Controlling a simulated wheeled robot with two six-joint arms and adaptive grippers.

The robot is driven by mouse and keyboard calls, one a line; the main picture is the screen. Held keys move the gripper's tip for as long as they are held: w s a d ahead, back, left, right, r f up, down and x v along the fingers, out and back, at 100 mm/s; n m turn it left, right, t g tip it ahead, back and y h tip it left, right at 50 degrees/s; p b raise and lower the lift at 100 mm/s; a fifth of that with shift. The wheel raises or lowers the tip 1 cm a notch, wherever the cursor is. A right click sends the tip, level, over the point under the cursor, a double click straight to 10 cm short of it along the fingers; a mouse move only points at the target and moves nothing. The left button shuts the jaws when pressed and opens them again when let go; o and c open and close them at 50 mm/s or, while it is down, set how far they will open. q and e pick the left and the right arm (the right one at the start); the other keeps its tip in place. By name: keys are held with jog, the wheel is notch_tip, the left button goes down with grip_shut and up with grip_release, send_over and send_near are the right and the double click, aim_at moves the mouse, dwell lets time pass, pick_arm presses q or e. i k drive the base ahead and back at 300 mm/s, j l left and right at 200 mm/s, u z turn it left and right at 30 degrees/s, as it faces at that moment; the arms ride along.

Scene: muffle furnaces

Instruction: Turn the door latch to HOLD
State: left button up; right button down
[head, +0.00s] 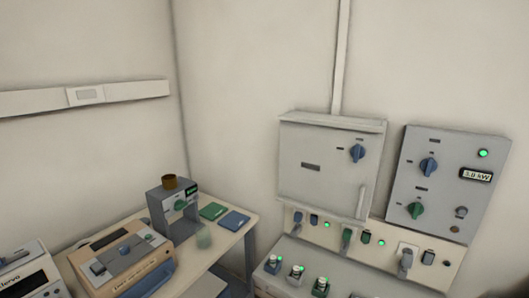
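A grey wall cabinet (318,178) hangs at the centre right. Its front carries a blue rotary knob (357,153) with small dark labels around it, too small to read. A pale upright bar (362,203) is at the cabinet's lower right edge. I cannot tell which of these is the door latch, and no HOLD marking is legible. Neither of my grippers is in view.
A grey panel (455,150) at right has a blue knob (429,166), a green knob (415,210) and a "3.8 kW" display (476,175). Below are a switch strip (325,231) and a grey box with knobs. A table (222,243) with instruments stands left.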

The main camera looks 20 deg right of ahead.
aim_at(357, 151)
jog(key=z, duration=1.2)
